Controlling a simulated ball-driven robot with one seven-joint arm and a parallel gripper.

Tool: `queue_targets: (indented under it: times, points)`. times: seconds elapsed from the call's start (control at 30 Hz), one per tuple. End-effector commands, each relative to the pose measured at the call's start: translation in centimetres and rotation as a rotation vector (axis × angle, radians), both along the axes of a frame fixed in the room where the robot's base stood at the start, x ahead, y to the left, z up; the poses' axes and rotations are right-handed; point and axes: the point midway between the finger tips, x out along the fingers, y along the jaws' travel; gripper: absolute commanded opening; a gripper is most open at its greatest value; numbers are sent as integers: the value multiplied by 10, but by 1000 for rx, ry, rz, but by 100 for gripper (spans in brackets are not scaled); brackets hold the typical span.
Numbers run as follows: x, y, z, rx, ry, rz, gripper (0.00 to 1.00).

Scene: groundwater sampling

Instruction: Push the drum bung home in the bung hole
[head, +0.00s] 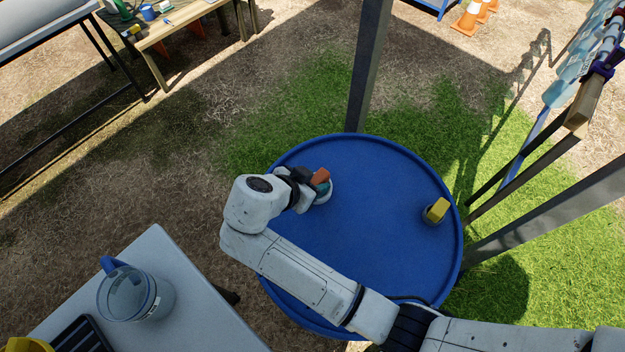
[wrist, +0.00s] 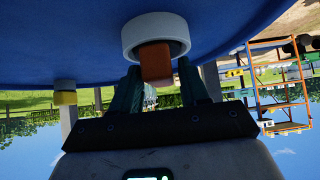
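The drum bung, with an orange-brown block-shaped grip (head: 320,176), is at the back left of the blue drum top (head: 370,240). In the wrist view the grip (wrist: 155,64) sits within a white ring (wrist: 140,26), which I take for the bung hole's collar. How deep the bung sits is hidden. My gripper (head: 318,187) is low over the drum at the bung. In the wrist view its dark teal fingers are apart, one on each side of the grip. I cannot tell whether they touch it.
A yellow-topped fitting (head: 437,210) stands at the drum's right side. The drum has a raised rim, and its middle is clear apart from my arm. A grey table with a clear jug (head: 135,295) is at lower left. Dark posts (head: 368,70) stand behind and right.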

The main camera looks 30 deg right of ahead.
Motion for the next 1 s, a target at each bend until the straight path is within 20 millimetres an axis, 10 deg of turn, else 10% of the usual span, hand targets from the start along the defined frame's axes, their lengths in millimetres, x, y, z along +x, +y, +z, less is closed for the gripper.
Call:
queue_targets:
  times: [0.57, 1.0]
  points:
    - [-1, 7, 7, 1, -3, 2, 63]
    - [-20, 62, 68, 0, 1, 4, 63]
